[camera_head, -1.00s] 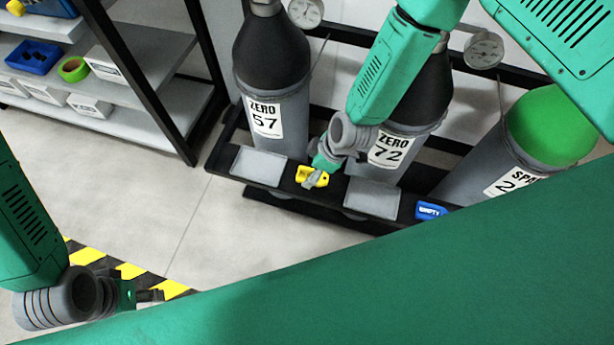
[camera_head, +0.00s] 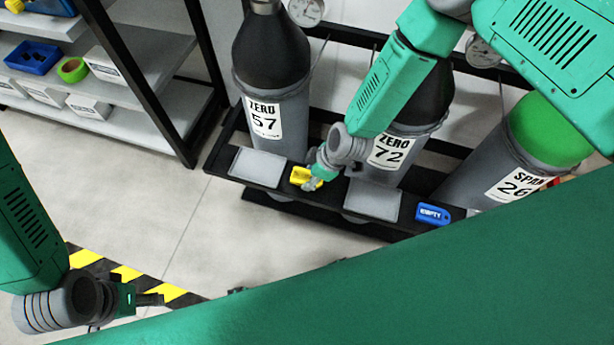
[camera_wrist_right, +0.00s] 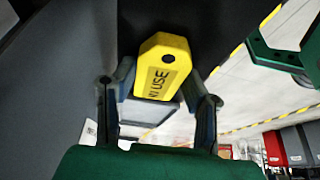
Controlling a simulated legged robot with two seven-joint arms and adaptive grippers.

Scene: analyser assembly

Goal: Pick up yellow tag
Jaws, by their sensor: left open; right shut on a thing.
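The yellow tag (camera_head: 301,176) shows at the front rail of the cylinder rack, between two grey plates, partly covered by my right gripper (camera_head: 314,180). In the right wrist view the yellow tag (camera_wrist_right: 164,68), with "USE" readable on it, sits between the two fingers of my right gripper (camera_wrist_right: 160,88), which is shut on it. I cannot tell whether the tag still touches the rail. My left gripper (camera_head: 150,298) is open and empty at the lower left, above the floor and far from the tag.
Cylinders labelled ZERO 57 (camera_head: 272,105), ZERO 72 (camera_head: 392,152) and SPAN (camera_head: 515,182) stand behind the rail. A blue EMPTY tag (camera_head: 433,214) is on the rail to the right. A shelf (camera_head: 150,60) stands at the left; the floor between is clear.

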